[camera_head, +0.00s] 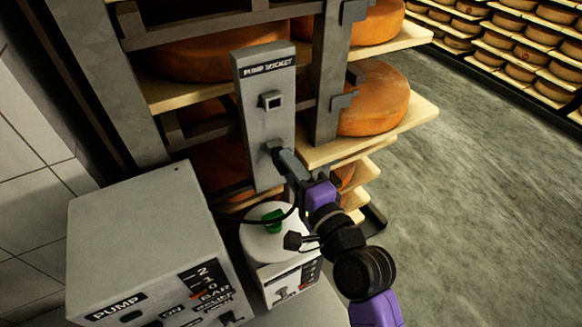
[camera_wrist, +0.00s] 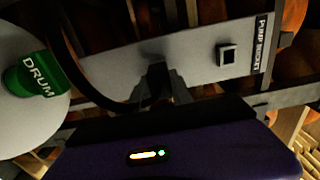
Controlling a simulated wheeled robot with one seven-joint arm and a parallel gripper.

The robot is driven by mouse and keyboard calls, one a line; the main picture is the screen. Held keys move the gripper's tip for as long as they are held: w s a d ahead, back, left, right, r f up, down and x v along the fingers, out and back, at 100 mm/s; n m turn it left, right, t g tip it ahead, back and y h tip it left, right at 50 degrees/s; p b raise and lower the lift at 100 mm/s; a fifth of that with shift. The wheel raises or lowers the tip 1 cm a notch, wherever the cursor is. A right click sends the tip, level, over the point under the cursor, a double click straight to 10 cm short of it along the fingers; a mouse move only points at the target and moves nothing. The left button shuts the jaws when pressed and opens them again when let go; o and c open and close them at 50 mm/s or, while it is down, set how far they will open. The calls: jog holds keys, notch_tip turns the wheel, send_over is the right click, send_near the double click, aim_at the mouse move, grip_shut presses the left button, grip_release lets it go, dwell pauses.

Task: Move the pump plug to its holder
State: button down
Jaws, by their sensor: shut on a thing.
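A grey upright panel (camera_head: 262,75) labelled PUMP SOCKET has a dark square socket (camera_head: 271,100) in its upper half; nothing is in that socket. The wrist view also shows the socket (camera_wrist: 228,56). My gripper (camera_head: 279,154) is at the lower half of the panel, below the socket, shut on the dark pump plug (camera_head: 271,147). In the wrist view the plug (camera_wrist: 157,76) is between the fingers, close against the panel face. A black cable (camera_wrist: 82,78) loops away from it. My gripper hides any holder behind the plug, and I cannot tell whether the plug is seated.
A grey pump box (camera_head: 135,225) labelled PUMP stands at the lower left. A white drum unit (camera_head: 258,243) with a green DRUM knob (camera_head: 273,221) is close below my gripper. Shelves with orange cheese wheels (camera_head: 375,98) stand behind the panel. Open floor (camera_head: 490,200) lies right.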

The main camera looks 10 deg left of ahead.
jog(key=shift+w+a, duration=0.35)
jog(key=shift+w, duration=0.1)
jog(key=c, duration=1.1)
grip_release()
jog(key=shift+o, duration=0.2)
jog(key=b+v, duration=0.1)
jog(key=v, duration=0.6)
jog(key=shift+s+d, duration=0.25)
jog(key=shift+s, duration=0.05)
